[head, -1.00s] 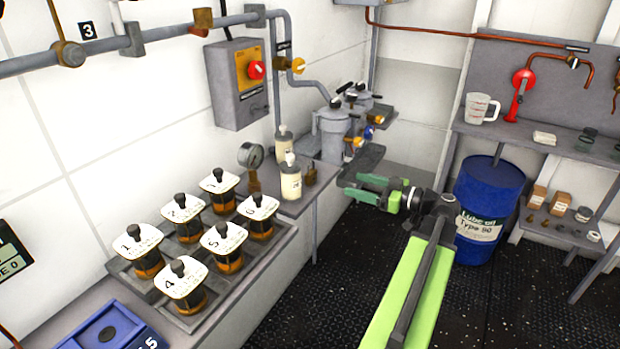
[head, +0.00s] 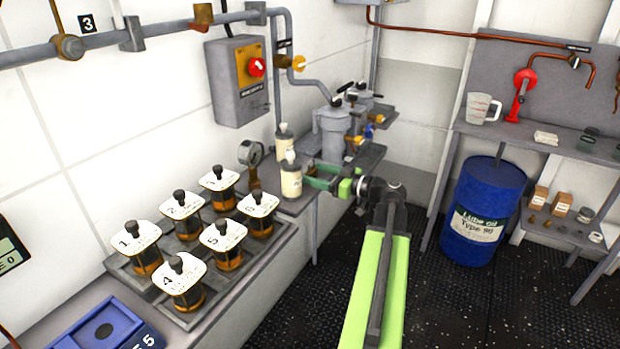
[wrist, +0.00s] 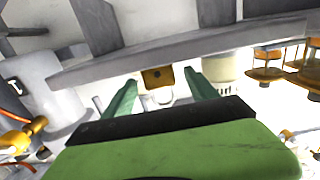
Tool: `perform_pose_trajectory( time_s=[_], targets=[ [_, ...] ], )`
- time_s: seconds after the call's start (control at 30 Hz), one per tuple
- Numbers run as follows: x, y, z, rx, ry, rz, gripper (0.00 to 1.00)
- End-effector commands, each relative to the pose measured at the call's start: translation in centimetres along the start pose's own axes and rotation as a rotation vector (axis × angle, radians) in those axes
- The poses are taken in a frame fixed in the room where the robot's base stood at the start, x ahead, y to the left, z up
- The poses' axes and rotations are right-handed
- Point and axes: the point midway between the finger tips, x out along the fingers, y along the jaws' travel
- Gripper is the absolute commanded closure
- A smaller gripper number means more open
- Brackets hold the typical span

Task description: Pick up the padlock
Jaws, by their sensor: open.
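The padlock (wrist: 157,77) shows in the wrist view as a small brown-gold body with a pale shackle. It lies in the gap between my two green fingers, near their tips. I see space on both sides of it, and I cannot tell how deep between the fingers it is. In the head view my gripper (head: 317,177) is over the end of the grey bench, beside a cream bottle, and largely hides the padlock. My gripper is open and holds nothing.
A cream bottle (head: 291,182) stands close to the left of my gripper, with another (head: 284,140) behind it. A pressure gauge (head: 251,154) and several labelled amber jars (head: 228,240) stand further left. Grey canisters (head: 333,130) are behind. A blue drum (head: 483,205) stands right.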

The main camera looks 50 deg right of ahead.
Motion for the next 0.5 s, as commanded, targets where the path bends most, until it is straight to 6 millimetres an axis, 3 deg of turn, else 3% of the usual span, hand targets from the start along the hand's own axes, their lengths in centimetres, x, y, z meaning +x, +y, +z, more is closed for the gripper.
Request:
perform_pose_trajectory(
  time_s=[0.2,0.5],
  targets=[
    [0.26,0.03,-0.04,0.000,0.000,0.002,0.33],
    [0.21,0.04,-0.04,0.000,0.000,0.002,0.72]
  ],
)
